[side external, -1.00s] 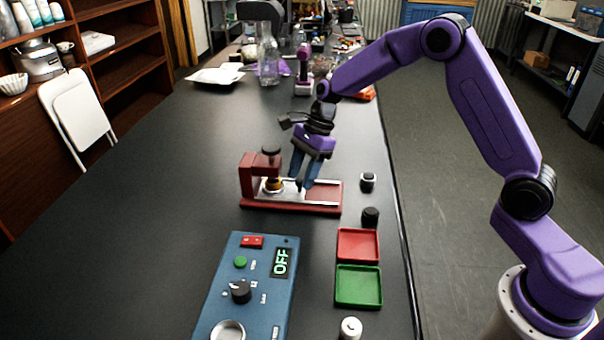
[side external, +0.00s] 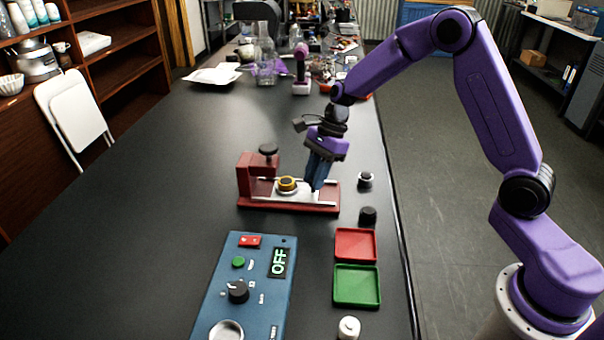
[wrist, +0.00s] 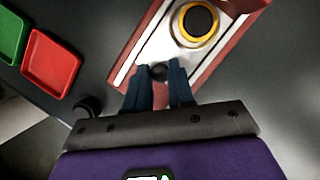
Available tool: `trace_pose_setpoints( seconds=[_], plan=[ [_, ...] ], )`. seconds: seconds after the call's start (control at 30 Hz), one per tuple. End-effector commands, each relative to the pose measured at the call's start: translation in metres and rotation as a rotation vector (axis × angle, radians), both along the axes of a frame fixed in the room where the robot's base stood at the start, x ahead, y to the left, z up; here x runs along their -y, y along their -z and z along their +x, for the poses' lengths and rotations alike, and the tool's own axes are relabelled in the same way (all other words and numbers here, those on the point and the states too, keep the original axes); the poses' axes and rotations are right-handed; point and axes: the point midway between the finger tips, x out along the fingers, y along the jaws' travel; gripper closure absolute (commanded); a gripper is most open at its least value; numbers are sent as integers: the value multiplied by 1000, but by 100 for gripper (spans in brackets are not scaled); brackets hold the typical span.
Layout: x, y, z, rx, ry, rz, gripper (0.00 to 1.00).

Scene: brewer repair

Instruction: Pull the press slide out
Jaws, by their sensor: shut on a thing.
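The red press (side external: 246,183) stands on the black table with its dark-topped screw above the left end of its base. The pale press slide (side external: 301,192) lies between bright rails on the base and carries a yellow-ringed dark part (side external: 287,184), which sits right of the press head. The slide also shows in the wrist view (wrist: 180,55). My gripper (side external: 317,187) points down at the slide's right end. In the wrist view, my gripper's blue fingers (wrist: 158,76) are shut on the slide's small dark knob (wrist: 158,71), partly hidden between them.
Right of the press stand a small dark-and-silver part (side external: 365,180) and a black cylinder (side external: 368,216). In front are a red tray (side external: 356,245), a green tray (side external: 357,286), a white cylinder (side external: 349,328) and a blue control box reading OFF (side external: 245,285). The table's left side is clear.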

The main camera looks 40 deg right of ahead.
Motion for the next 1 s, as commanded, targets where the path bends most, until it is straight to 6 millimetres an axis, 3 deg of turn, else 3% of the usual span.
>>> trace_pose_setpoints(
  seconds=[0.3,0.7,0.73,0.8,1.0],
  plan=[
    [36,-1,-34,4,6,0,100],
    [43,-1,-40,-2,4,-1,100],
    [43,-1,-40,-2,5,-1,74],
    [43,0,-40,-2,5,-1,52],
    [41,0,-40,0,3,-1,52]
  ],
)
